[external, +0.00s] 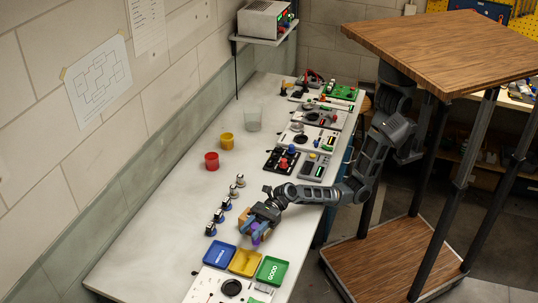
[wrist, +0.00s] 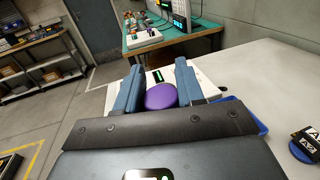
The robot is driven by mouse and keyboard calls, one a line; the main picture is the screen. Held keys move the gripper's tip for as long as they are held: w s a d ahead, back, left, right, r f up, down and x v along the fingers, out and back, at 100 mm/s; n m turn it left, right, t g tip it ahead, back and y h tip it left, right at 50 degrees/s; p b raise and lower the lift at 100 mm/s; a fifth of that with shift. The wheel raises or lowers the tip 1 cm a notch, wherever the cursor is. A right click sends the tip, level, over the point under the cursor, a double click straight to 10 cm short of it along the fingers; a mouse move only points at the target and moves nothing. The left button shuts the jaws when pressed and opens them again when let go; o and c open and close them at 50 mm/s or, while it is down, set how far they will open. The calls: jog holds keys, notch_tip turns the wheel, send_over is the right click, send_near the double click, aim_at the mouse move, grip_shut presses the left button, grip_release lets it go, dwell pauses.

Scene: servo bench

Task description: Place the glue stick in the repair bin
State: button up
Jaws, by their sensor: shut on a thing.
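My gripper (external: 257,228) is shut on a purple rounded thing, probably the glue stick (wrist: 160,96), seen between the blue fingers in the wrist view; only its purple end shows clearly. In the external view the purple part (external: 256,239) is at the fingertips, just behind the trays. Three trays stand in a row: a blue tray (external: 209,257), a yellow tray (external: 233,267) and a green tray (external: 262,278) marked GOOD. The lettering on the blue and yellow trays is too small to read, so I cannot tell which is the repair bin.
Several knobbed parts (external: 218,216) stand in a line left of my gripper. A red cup (external: 212,161), yellow cup (external: 227,140) and clear container (external: 253,118) stand farther back. Boards with devices (external: 300,135) line the right edge. The bench's left side is mostly clear.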

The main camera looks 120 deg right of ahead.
jog(key=shift+w+a+f+b, duration=0.15)
jog(key=shift+a+f, duration=0.1)
jog(key=shift+f, duration=0.55)
jog(key=shift+w+a+f+b, duration=0.15)
jog(key=shift+a+f, duration=0.1)
jog(key=shift+f, duration=0.6)
jog(key=shift+a+f+b, duration=0.15)
jog(key=shift+a+f, duration=0.1)
jog(key=shift+f, duration=0.55)
jog(key=shift+f, duration=0.4)
jog(key=o, duration=1)
jog(key=shift+r, duration=0.1)
